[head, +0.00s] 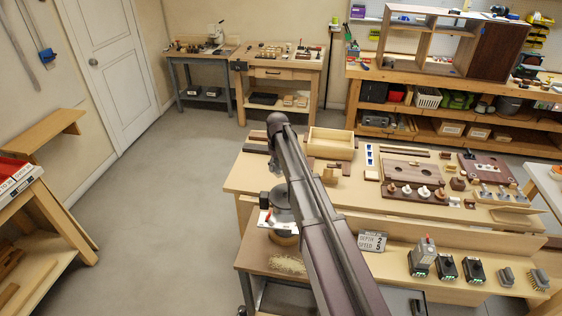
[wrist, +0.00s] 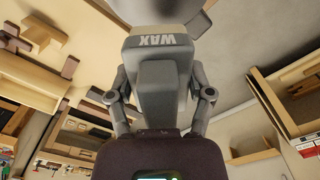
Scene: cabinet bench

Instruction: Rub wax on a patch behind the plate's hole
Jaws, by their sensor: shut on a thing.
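In the head view my arm crosses the bench and largely hides the gripper and the wax. A dark wooden plate with holes (head: 412,167) lies on the bench to the right of my arm. I cannot tell whether it is the task's plate. No patch behind a hole can be made out in either view.
The bench (head: 345,200) also holds an open wooden tray (head: 331,143), pale knobs and small blocks. Open floor (head: 175,210) lies to the left.

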